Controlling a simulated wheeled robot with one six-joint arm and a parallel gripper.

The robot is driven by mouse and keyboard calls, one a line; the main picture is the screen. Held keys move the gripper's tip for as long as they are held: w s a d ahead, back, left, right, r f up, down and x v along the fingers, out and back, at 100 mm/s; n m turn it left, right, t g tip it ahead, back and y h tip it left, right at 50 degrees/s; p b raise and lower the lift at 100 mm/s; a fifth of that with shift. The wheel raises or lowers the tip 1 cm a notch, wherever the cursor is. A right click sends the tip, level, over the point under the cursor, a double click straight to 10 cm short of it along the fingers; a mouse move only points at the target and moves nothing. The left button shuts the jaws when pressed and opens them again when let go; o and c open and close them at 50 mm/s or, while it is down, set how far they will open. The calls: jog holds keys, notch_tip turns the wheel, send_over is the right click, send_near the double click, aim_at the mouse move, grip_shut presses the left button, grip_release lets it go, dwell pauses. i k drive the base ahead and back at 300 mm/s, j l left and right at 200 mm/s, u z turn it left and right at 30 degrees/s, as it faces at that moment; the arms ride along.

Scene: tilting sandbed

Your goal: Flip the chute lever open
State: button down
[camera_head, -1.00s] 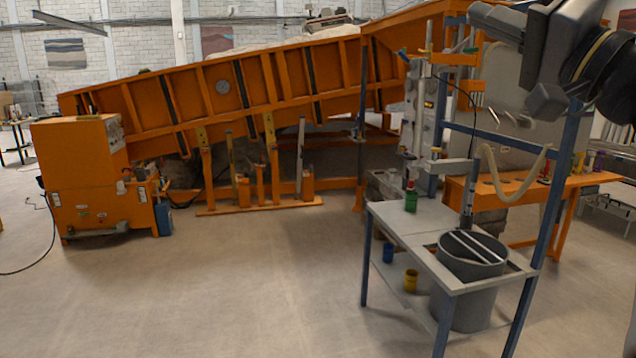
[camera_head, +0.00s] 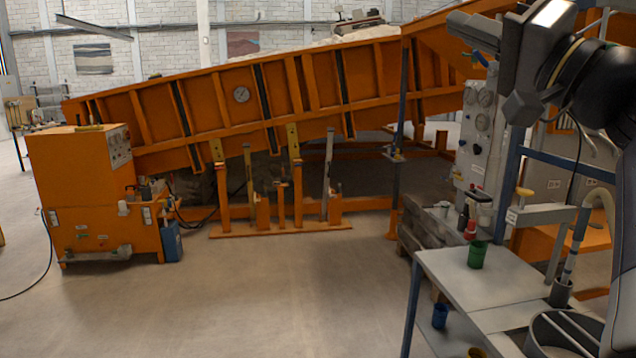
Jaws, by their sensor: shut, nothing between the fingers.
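My gripper (camera_head: 478,32) is at the upper right on my dark arm, high in front of the far machinery. Its fingers are shut and it looks clear of any handle. I cannot tell for certain which part is the chute lever. A yellow knob (camera_head: 524,192) sits lower, by a grey bracket. The large orange tilting bed (camera_head: 215,110) slopes up to the right, and its upper right end is partly hidden by my arm.
A grey table (camera_head: 485,275) stands at the lower right with a green cup (camera_head: 477,255) on top and a grey bucket (camera_head: 565,338) at its front. An orange cabinet (camera_head: 90,195) stands at the left. The floor between them is clear.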

aim_at(476, 53)
jog(key=i+z, duration=0.15)
jog(key=i, duration=0.4)
jog(key=i+j+z, duration=0.2)
jog(key=i, duration=0.35)
jog(key=i+z, duration=0.15)
jog(key=i, duration=0.45)
jog(key=i+z, duration=0.3)
jog(key=i, duration=0.25)
jog(key=i+z, duration=0.3)
jog(key=i, duration=0.3)
jog(key=z, duration=0.55)
